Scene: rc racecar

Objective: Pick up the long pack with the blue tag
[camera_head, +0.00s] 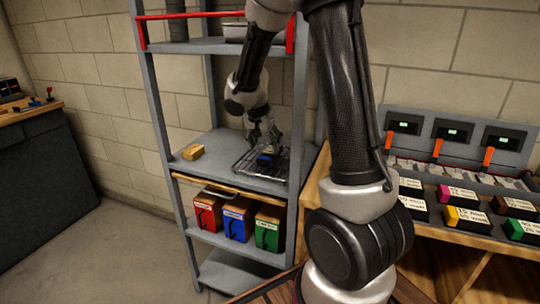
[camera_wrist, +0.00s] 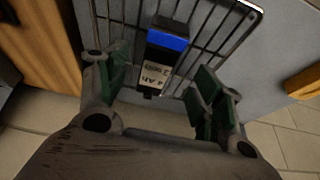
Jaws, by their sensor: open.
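The long pack with the blue tag (camera_wrist: 167,44) is dark, with a blue band and a white printed label. It lies on a wire rack (camera_wrist: 247,12) on the middle shelf, and its blue part (camera_head: 265,158) shows small in the head view. My gripper (camera_wrist: 158,82) is open and empty, its green-padded fingers to either side of the pack's near end, apart from it. In the head view my gripper (camera_head: 264,137) is just above the rack and partly hides the pack.
A wooden block (camera_head: 193,152) lies left on the same shelf. Red (camera_head: 208,212), blue (camera_head: 238,217) and green (camera_head: 268,228) bins stand on the shelf below. Grey uprights (camera_head: 157,110) bound the shelf. At right, a bench holds chargers (camera_head: 449,131) and several colour-tagged packs (camera_head: 467,219).

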